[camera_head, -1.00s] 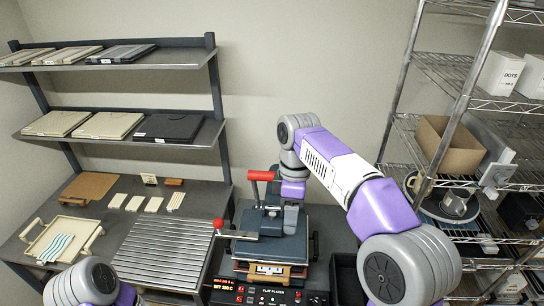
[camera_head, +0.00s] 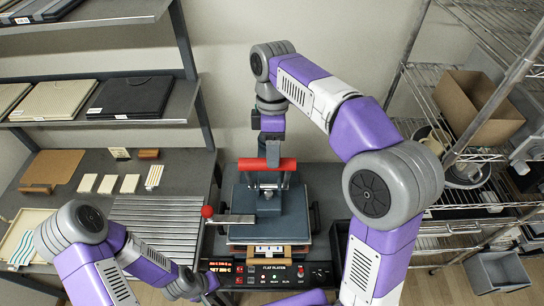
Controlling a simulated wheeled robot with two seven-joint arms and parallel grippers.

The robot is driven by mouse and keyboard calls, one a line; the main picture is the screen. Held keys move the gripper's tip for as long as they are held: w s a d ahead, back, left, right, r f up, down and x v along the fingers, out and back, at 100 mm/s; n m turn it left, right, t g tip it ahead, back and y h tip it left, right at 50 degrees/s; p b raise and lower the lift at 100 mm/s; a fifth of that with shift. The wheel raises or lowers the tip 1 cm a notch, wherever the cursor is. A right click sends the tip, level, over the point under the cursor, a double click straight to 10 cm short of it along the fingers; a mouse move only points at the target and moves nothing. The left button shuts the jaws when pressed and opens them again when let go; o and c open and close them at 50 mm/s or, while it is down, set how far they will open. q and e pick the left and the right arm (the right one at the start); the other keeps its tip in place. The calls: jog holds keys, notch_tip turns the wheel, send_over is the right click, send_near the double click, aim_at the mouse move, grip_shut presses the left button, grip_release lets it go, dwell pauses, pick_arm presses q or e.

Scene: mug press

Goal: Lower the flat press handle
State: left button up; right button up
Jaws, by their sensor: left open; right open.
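The flat press (camera_head: 240,200) stands on the bench with a dark blue-grey upper plate. Its red handle bar (camera_head: 284,165) lies crosswise above the plate on a short upright. My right gripper (camera_head: 272,154) points down from behind at the middle of the bar. It is open; a dark finger overlaps the bar, and I cannot tell whether it touches. A side lever with a red ball knob (camera_head: 207,211) sticks out left of the press. My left gripper (camera_head: 208,282) is low, left of the control panel, and open; its fingers are hard to make out.
The control panel (camera_head: 275,273) with lit displays sits at the press's front. A ribbed metal surface (camera_head: 165,220) lies to its left, with small light blocks (camera_head: 130,183) behind. Shelves of flat boards (camera_head: 130,96) stand at back left, a wire rack (camera_head: 465,200) at right.

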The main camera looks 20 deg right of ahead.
notch_tip(320, 180, down, 2)
jog(key=shift+a+f, duration=0.1)
jog(key=shift+f, duration=0.15)
jog(key=shift+s+f, duration=0.2)
jog(key=shift+f, duration=0.3)
jog(key=shift+w, duration=0.1)
grip_shut()
